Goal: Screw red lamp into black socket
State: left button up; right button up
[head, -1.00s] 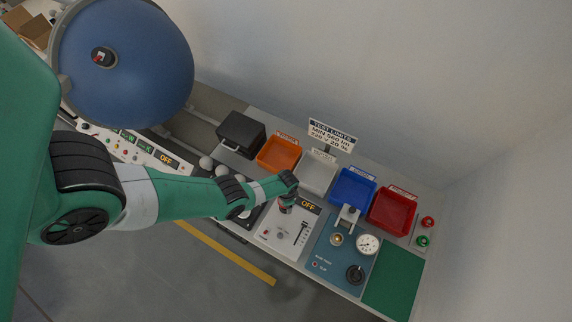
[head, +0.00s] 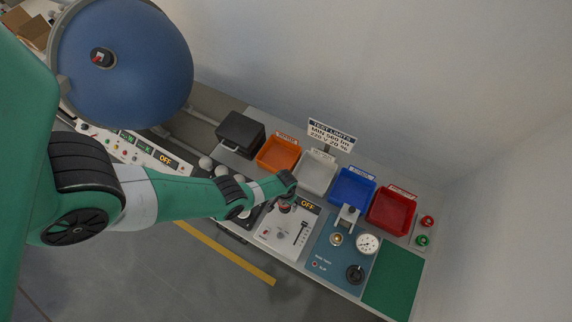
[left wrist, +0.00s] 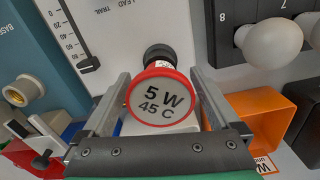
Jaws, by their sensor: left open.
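The red lamp (left wrist: 160,97) faces the left wrist camera; its red-rimmed grey face reads "5 W 45 C". Behind it, the black socket (left wrist: 159,54) shows on the white panel. The lamp's base is hidden, so I cannot tell how deep it sits in the socket. My left gripper (left wrist: 160,78) is open, with one finger on each side of the lamp and small gaps. In the head view my left gripper (head: 284,196) is over the white panel, with a bit of the red lamp (head: 285,208) showing below it. My right gripper is not in view.
The white panel (head: 275,237) has a slider and an "OFF" display. Orange (head: 279,154), grey (head: 317,172), blue (head: 351,187) and red (head: 392,210) bins stand behind. A blue test panel (head: 330,262) with a brass socket (left wrist: 22,92) is beside it. White bulbs (left wrist: 272,42) stand nearby.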

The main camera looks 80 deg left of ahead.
pick_arm(q)
jog(key=n, duration=0.4)
jog(key=shift+s+a, duration=0.1)
jog(key=n, duration=0.4)
jog(key=shift+n, duration=0.4)
jog(key=n, duration=0.6)
jog(key=shift+s+a+n, duration=0.1)
jog(key=shift+s+n, duration=0.1)
jog(key=shift+n, duration=0.2)
